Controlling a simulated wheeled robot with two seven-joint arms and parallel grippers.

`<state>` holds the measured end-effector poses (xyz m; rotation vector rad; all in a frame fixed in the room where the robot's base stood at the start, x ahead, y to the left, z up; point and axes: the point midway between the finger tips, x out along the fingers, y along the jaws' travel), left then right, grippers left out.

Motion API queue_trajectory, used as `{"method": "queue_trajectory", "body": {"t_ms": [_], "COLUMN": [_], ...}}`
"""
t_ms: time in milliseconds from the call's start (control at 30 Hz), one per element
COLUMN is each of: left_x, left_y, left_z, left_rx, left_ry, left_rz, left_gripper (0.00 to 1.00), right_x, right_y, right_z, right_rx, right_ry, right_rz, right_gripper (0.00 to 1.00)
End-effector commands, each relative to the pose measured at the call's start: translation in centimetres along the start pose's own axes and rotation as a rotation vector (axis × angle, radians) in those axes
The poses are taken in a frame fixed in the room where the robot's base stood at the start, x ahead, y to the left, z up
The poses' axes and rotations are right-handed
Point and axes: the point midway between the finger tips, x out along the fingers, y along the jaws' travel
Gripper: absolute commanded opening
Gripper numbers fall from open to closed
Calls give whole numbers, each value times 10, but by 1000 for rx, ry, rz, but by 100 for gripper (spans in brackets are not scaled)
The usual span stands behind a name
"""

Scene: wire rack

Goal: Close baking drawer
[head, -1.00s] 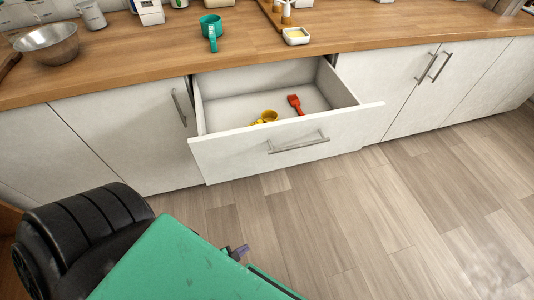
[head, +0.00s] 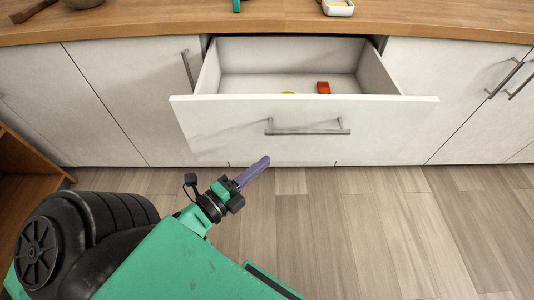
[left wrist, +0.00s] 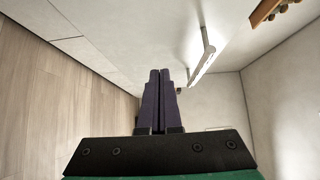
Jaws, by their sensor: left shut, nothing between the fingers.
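The baking drawer (head: 300,145) stands pulled open below the counter. Its white front has a grey bar handle (head: 308,131). Inside it, a red utensil (head: 323,88) and a sliver of something yellow (head: 287,93) show above the front; the rest of them is hidden. My left gripper (head: 262,163), with purple fingers, shows in front of and below the drawer front, left of the handle. Its fingers are shut and empty. In the left wrist view the shut fingers (left wrist: 158,95) point toward white cabinet surfaces, and a bar handle (left wrist: 204,58) shows beyond them. My right gripper is out of view.
The wooden counter (head: 270,24) runs above, with a white dish (head: 338,8) near its edge. Closed cabinets with handles flank the drawer on both sides. An open wooden shelf (head: 25,180) stands at the far left. The wooden floor (head: 400,235) at right is clear.

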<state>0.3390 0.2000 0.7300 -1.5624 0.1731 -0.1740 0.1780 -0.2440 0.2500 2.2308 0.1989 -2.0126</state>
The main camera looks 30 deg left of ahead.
Motion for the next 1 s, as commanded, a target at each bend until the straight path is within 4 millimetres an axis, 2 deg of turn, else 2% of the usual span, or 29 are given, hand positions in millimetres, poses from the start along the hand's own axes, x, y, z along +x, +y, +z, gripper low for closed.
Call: {"method": "queue_trajectory", "body": {"t_ms": [100,300,833,1000], "left_x": [27,48,53,63], "left_y": [-2,-1,0,-2], "left_z": [0,23,30,40], "left_rx": [4,1,-1,1], "left_ry": [4,2,0,0], "left_rz": [-6,-2,0,-1], "left_gripper": [0,0,0,0], "right_x": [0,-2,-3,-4], "right_y": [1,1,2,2], "right_z": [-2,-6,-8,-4], "right_rx": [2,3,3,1], "right_ry": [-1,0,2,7], "right_rz": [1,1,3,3], "right_gripper": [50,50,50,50]}}
